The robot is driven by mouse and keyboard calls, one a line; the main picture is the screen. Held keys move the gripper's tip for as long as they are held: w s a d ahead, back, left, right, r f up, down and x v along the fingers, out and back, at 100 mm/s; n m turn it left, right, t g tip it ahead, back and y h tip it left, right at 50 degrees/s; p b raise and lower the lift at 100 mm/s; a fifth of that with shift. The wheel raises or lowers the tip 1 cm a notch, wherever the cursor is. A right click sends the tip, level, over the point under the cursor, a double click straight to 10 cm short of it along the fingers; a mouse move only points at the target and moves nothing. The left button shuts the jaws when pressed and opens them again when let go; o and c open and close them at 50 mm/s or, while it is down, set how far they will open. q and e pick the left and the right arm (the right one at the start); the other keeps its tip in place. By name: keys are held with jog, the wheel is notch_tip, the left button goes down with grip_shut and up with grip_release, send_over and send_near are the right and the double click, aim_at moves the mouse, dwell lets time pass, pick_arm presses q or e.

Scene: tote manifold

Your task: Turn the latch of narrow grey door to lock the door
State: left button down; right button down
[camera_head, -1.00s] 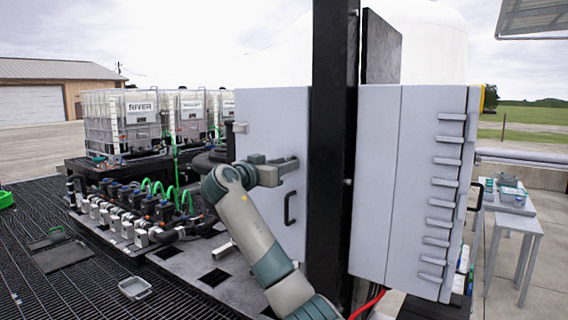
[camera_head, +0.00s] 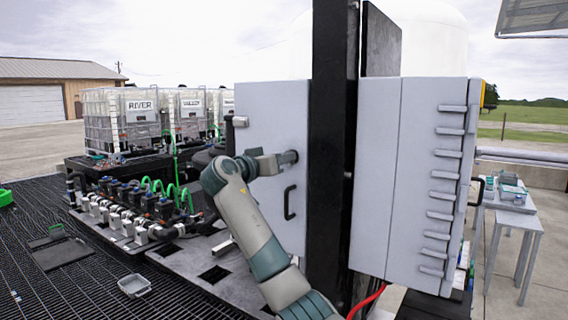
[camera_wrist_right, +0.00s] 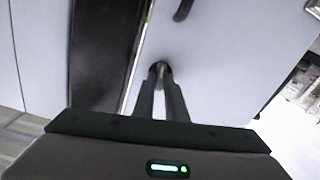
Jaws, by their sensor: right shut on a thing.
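The narrow grey door (camera_head: 262,115) stands to the left of the black post, with a black handle (camera_head: 290,203) on its lower right. My right gripper (camera_head: 288,158) is at the door's right part, above the handle. In the right wrist view my right gripper (camera_wrist_right: 161,84) has its two fingers close together on the small dark latch (camera_wrist_right: 160,66) at the door face. The fingers hide most of the latch, so its exact angle cannot be told. My left gripper is not in view.
A black post (camera_head: 332,130) stands right beside the door. A wider grey cabinet (camera_head: 375,180) with several hinge-like bars is to the right. A manifold with several valves (camera_head: 130,205) lies at the left. Open grating (camera_head: 50,285) covers the floor at lower left.

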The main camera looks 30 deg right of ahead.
jog(key=n+b, duration=0.1)
jog(key=n, duration=0.6)
jog(key=n+b, duration=0.2)
jog(key=n, duration=0.6)
jog(key=shift+w+a+f+n, duration=0.1)
jog(key=shift+w+n, duration=0.1)
jog(key=shift+n, duration=0.1)
dwell(0.4)
jog(key=c, duration=1.8)
grip_release()
jog(key=shift+a+f, duration=0.1)
jog(key=shift+a, duration=0.05)
